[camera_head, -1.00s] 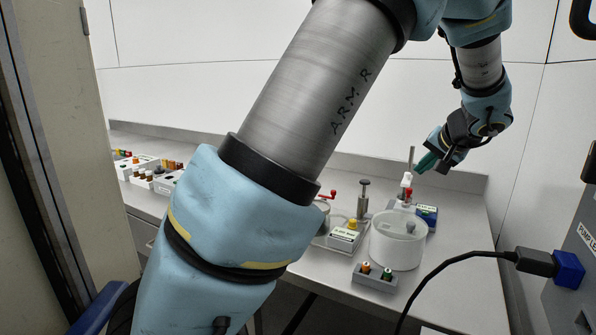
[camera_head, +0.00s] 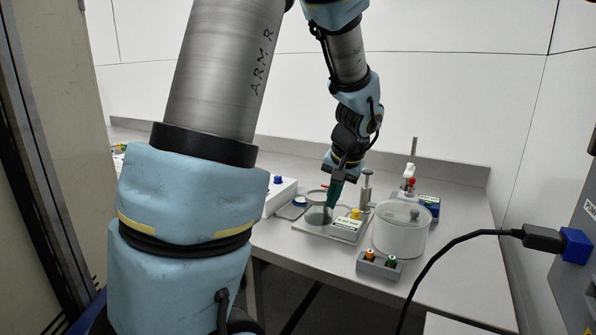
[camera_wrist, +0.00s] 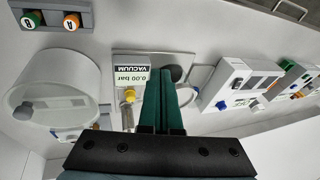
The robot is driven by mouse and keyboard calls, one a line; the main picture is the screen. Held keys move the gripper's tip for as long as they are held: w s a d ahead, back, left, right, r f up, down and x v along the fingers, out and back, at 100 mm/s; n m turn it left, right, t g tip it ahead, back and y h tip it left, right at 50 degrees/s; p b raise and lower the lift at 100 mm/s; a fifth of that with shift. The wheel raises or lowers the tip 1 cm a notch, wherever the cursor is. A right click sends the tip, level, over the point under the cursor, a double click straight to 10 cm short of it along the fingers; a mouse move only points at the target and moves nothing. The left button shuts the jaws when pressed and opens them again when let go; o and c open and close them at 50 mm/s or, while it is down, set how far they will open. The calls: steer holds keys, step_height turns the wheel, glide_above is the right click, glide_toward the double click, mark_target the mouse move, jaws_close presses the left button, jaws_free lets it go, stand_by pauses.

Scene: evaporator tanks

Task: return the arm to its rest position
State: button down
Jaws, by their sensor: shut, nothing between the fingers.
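In the wrist view the two green fingers (camera_wrist: 165,80) lie side by side, shut and empty, beside the vacuum readout (camera_wrist: 131,77) that shows 0.00 bar. My arm reaches up and over from the left of the head view, bent at the elbow, with the wrist hanging down. I cannot tell whether the fingertips touch the station.
A white round tank (camera_head: 401,232) stands right of the station. A small block with an orange and a green cap (camera_head: 379,264) lies in front of it. A white box with a blue knob (camera_head: 279,196) stands left. A black cable (camera_head: 450,250) crosses at the right.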

steer(key=s+a+f+n+g+h+b, duration=0.1)
steer(key=s+a+f, duration=0.2)
steer(key=s+a, duration=0.3)
steer(key=s+a+f+n+g+h+b, duration=0.1)
steer(key=s+a+f+n, duration=0.1)
steer(key=s+a+f, duration=0.2)
steer(key=s+a, duration=0.3)
steer(key=a, duration=0.1)
steer(key=shift+a+n+b, duration=0.3)
steer(key=shift+a+b, duration=0.05)
steer(key=shift+b, duration=0.05)
steer(key=shift+f, duration=0.1)
